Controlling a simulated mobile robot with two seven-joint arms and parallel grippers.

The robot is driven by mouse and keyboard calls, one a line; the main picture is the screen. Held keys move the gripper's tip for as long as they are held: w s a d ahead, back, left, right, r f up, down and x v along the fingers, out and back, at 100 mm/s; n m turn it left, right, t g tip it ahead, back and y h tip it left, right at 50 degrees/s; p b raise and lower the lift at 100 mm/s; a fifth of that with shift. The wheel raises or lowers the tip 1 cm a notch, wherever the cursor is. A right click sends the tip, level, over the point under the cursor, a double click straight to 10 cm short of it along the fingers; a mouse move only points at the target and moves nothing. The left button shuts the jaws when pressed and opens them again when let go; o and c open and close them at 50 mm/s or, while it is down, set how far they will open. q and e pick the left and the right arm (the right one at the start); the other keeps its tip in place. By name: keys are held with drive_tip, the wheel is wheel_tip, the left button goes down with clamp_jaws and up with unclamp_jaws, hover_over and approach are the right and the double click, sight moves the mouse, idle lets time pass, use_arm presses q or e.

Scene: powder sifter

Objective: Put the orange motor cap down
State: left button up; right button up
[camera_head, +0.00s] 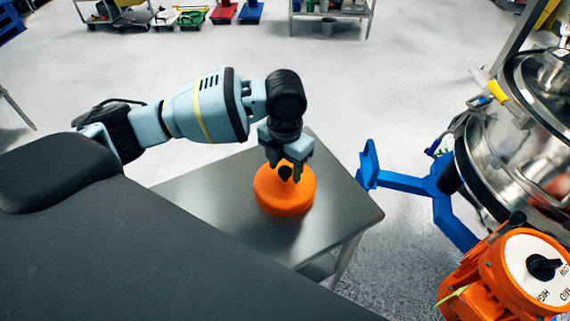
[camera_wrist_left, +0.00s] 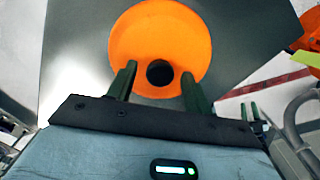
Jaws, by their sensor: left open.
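The orange motor cap (camera_head: 284,197) is round with a dark knob on top. It rests on the grey metal table (camera_head: 215,215), near the middle of its top. My left gripper (camera_head: 287,174) is over the cap, pointing down. In the left wrist view the cap (camera_wrist_left: 160,30) lies in front of the gripper (camera_wrist_left: 155,80). The two fingers are spread apart, one on each side of the dark knob (camera_wrist_left: 160,73), with gaps between. My right gripper is not in view.
A shiny steel sifter (camera_head: 525,130) stands at the right on a blue frame (camera_head: 430,190). Its orange motor (camera_head: 490,285) with a white dial is at the lower right. Shelves with coloured items stand far back. The table top around the cap is clear.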

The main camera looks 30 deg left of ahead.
use_arm(q)
wheel_tip(320, 180, up, 12)
drive_tip(key=shift+r+p, duration=0.2)
drive_tip(key=shift+p, duration=0.15)
idle(0.5)
